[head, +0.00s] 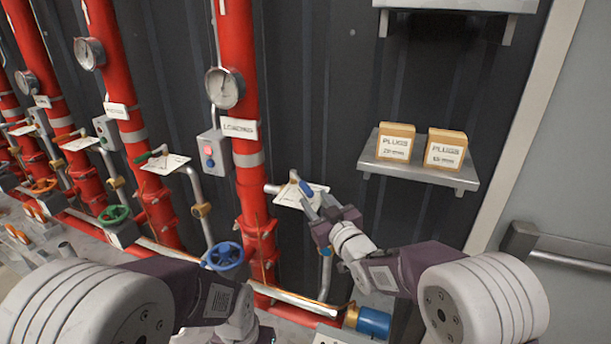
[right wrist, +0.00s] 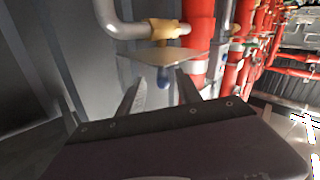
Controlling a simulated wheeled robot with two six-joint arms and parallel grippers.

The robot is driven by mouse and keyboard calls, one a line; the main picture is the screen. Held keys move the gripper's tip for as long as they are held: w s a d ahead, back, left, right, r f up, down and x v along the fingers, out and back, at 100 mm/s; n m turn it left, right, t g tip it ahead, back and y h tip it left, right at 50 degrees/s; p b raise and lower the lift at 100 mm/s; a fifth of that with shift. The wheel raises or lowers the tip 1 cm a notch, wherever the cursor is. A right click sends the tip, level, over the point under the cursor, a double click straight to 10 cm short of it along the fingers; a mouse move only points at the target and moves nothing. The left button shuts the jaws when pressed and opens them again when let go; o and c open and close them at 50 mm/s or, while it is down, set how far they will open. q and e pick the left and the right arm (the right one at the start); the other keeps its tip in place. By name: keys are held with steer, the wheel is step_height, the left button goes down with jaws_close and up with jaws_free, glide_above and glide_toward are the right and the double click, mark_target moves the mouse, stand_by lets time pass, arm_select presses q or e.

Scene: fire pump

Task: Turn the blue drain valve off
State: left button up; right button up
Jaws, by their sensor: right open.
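The blue drain valve lever (head: 302,185) is on a small pipe beside the red riser labelled "LOADING", above a hanging white tag (head: 290,197). It tilts down to the right in the head view. In the right wrist view a blue handle end (right wrist: 163,77) shows below the tag plate, between the finger lines. My right gripper (head: 317,207) is open, with its fingertips just below and right of the lever. I cannot tell whether they touch it. My left arm runs out of the bottom of the head view, and its fingers do not show.
A blue handwheel (head: 225,257) and a green handwheel (head: 115,215) sit lower left. A grey button box (head: 215,152) is left of the riser. A shelf (head: 420,174) with two plug boxes is on the right wall. A blue motor-like cylinder (head: 374,322) lies below my right arm.

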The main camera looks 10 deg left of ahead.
mark_target(302, 184)
steer(key=shift+s+a+r, duration=0.15)
steer(key=shift+s+r, duration=0.2)
steer(key=shift+s, duration=0.05)
steer(key=shift+s+r, duration=0.1)
steer(key=shift+r, duration=0.05)
steer(key=p+x, duration=0.3)
steer(key=x, duration=0.5)
steer(key=shift+w+a, duration=0.1)
steer(key=shift+w, duration=0.3)
arm_select(q)
steer(key=r, duration=0.1)
steer(key=s+r, duration=0.1)
steer(key=r, duration=0.1)
steer(key=shift+d+r, duration=0.1)
steer(key=shift+r, duration=0.05)
steer(key=shift+w, duration=0.15)
arm_select(e)
steer(key=shift+w, duration=0.15)
jaws_close()
